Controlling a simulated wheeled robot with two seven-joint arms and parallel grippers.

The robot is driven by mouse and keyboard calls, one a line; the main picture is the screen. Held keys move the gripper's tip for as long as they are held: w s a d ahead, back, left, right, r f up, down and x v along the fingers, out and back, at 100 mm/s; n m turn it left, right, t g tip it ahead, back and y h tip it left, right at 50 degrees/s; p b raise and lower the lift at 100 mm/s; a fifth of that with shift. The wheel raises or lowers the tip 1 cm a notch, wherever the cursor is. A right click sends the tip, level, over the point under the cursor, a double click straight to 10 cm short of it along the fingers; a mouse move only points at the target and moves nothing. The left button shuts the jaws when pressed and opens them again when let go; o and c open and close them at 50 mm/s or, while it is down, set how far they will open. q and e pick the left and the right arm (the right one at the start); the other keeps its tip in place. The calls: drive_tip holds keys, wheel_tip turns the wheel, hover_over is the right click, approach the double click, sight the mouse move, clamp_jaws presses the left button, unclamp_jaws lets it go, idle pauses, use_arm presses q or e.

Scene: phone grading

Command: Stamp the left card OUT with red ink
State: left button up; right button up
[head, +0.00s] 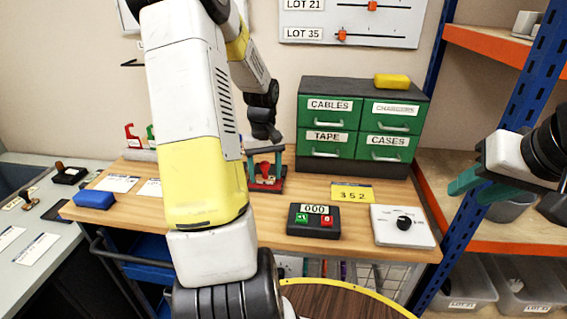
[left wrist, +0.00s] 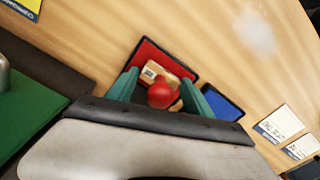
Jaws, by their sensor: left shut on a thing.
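My left gripper (head: 265,172) is shut on a stamp with a red knob (left wrist: 161,93) and a wooden body. The stamp is at the red ink pad (left wrist: 150,58); I cannot tell whether it touches the pad. A dark-framed blue pad (left wrist: 221,103) lies beside the red one. The left card (head: 117,183) lies flat on the wooden table, left of my gripper, with a second card (head: 150,187) beside it. Both cards also show at the right of the left wrist view. My right gripper (head: 472,184) is open and empty before the right shelf.
A green drawer cabinet (head: 358,127) stands right of my left gripper. A blue block (head: 95,199) lies at the table's left edge.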

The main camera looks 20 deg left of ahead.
idle(0.3)
use_arm(q)
drive_tip(key=shift+r, duration=3.45)
